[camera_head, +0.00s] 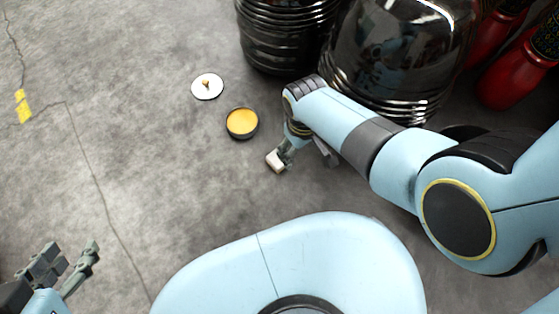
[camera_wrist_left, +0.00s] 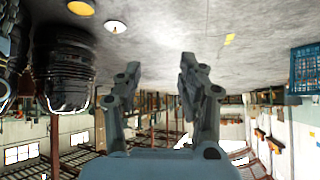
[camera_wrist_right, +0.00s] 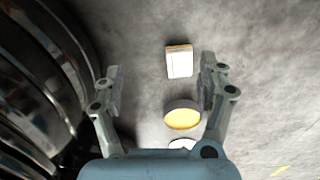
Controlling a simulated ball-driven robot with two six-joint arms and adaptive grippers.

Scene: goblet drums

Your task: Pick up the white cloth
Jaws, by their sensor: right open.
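The white cloth (camera_head: 274,162) is a small, pale, folded-looking block on the grey floor, partly covered by a finger in the head view. In the right wrist view the white cloth (camera_wrist_right: 179,64) lies between and a little beyond the fingertips, with an orange-brown edge. My right gripper (camera_wrist_right: 163,72) is open and empty, pointing down at the cloth; the head view shows its fingers (camera_head: 305,153) beside the cloth. My left gripper (camera_head: 70,257) is open and empty at the lower left, far from the cloth; it also shows open in the left wrist view (camera_wrist_left: 159,70).
A round tin with yellow contents (camera_head: 242,123) and a white disc with a small knob (camera_head: 207,86) lie near the cloth. Dark glossy drums (camera_head: 285,35) and red drums (camera_head: 515,75) stand at the back right. The floor at left is clear.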

